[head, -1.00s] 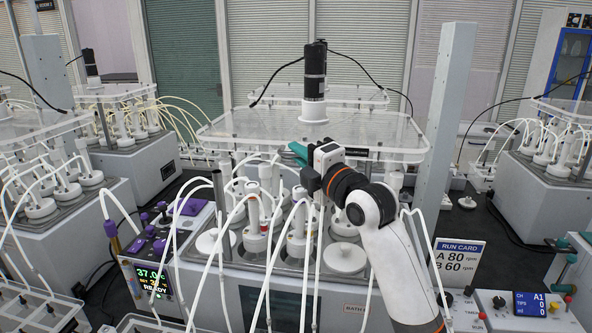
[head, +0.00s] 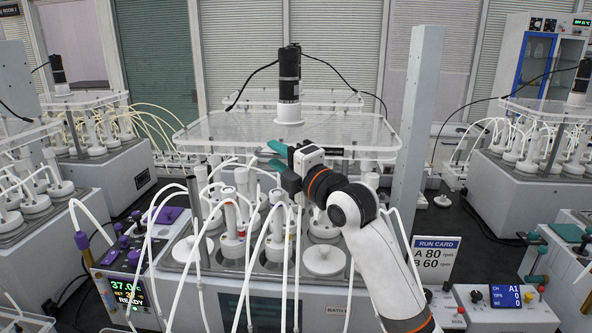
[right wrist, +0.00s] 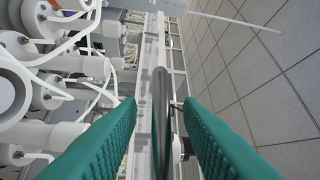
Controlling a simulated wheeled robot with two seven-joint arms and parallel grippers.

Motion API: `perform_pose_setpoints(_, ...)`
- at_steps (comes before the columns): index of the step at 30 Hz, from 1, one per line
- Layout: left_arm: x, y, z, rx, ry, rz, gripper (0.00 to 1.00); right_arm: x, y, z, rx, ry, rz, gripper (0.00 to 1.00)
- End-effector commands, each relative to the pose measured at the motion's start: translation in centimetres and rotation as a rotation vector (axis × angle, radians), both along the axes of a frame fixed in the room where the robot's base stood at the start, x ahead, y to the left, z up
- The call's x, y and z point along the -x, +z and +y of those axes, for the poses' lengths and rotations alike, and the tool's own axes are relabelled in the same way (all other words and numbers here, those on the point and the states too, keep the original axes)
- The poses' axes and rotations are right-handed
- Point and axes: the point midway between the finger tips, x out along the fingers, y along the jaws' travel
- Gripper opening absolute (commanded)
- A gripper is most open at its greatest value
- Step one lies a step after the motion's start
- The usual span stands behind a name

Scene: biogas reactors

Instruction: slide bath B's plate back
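Bath B (head: 337,310) is the grey tank in the middle of the head view. Its clear plate (head: 225,127) lies level above the reactors, with a black stirrer motor (head: 288,75) standing up through it. My right gripper (head: 273,155) is at the plate's front edge, its teal fingers pointing left. In the right wrist view the two fingers (right wrist: 160,125) stand apart. My left gripper is not in view.
White reactors (head: 232,235) with looping tubes crowd under and before the plate. A tall grey post (head: 415,120) stands to its right. A run card (head: 437,255) and control box (head: 500,305) are at the front right. A purple-knobbed unit (head: 128,285) stands at the left.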

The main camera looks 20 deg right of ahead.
Motion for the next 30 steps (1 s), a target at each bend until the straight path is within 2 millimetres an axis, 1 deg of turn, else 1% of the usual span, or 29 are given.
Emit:
perform_pose_setpoints(1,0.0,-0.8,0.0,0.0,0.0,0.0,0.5,0.8,-0.5,-0.4,0.004,-0.002,-0.002,0.33)
perform_pose_setpoints(6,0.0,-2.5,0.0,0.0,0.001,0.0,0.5,4.1,-1.2,-1.8,0.007,-0.003,-0.003,0.33)
perform_pose_setpoints(12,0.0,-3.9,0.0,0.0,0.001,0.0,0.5,7.7,-1.6,-3.3,0.006,-0.003,-0.002,0.33)
perform_pose_setpoints(15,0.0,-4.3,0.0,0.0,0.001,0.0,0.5,8.9,-1.6,-3.9,0.004,-0.003,0.0,0.33)
perform_pose_setpoints(18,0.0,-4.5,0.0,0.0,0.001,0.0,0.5,9.7,-1.6,-4.1,0.001,-0.001,0.001,0.33)
perform_pose_setpoints(21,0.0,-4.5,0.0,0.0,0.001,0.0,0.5,10.0,-1.6,-4.3,0.001,-0.001,0.001,0.33)
perform_pose_setpoints(30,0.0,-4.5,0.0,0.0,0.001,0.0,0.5,10.0,-1.5,-4.3,0.001,-0.001,0.002,0.33)
